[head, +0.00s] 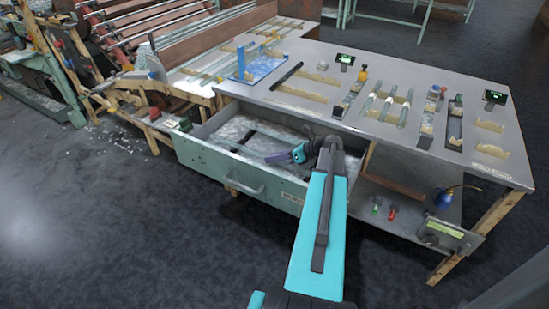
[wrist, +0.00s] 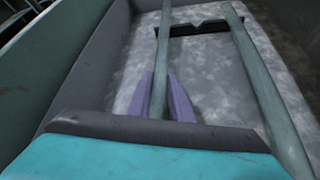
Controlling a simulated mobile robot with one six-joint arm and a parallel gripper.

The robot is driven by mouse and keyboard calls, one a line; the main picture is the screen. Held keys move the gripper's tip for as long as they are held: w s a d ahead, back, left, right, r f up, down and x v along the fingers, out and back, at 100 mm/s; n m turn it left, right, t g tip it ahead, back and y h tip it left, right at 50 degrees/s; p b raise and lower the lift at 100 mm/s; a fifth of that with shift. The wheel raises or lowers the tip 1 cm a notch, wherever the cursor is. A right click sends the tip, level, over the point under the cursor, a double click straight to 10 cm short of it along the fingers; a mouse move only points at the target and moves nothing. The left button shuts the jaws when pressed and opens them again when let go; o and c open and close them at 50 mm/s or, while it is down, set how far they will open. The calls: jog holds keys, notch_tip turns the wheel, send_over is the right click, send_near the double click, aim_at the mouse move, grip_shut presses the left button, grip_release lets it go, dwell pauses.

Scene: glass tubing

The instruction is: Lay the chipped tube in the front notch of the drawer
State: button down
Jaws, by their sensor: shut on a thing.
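The drawer (head: 205,165) is pulled out from the bench, with a pale mottled floor. My gripper (head: 272,159) is down inside it. In the wrist view my purple fingers (wrist: 165,92) are shut on a grey-green glass tube (wrist: 163,45), which runs lengthwise between them. The far part of this tube passes the left end of a dark notched bar (wrist: 203,26). A second similar tube (wrist: 262,80) lies to the right, crossing the bar's right end. I see no chip on either tube. My wrist hides the near part of the held tube; whether it touches the notch is unclear.
The drawer's left wall (wrist: 75,70) is close beside my gripper. The bench top (head: 335,112) above holds several wooden racks, a blue tray (head: 262,69) and tubes (head: 386,106). A lower shelf (head: 410,205) carries small bottles. Floor in front is clear.

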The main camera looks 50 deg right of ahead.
jog(key=shift+f, duration=0.25)
jog(key=c, duration=1.6)
grip_release()
jog(key=shift+r, duration=0.1)
jog(key=shift+r, duration=0.15)
jog(key=v, duration=1.2)
jog(key=shift+b, duration=0.4)
jog(key=shift+r, duration=0.1)
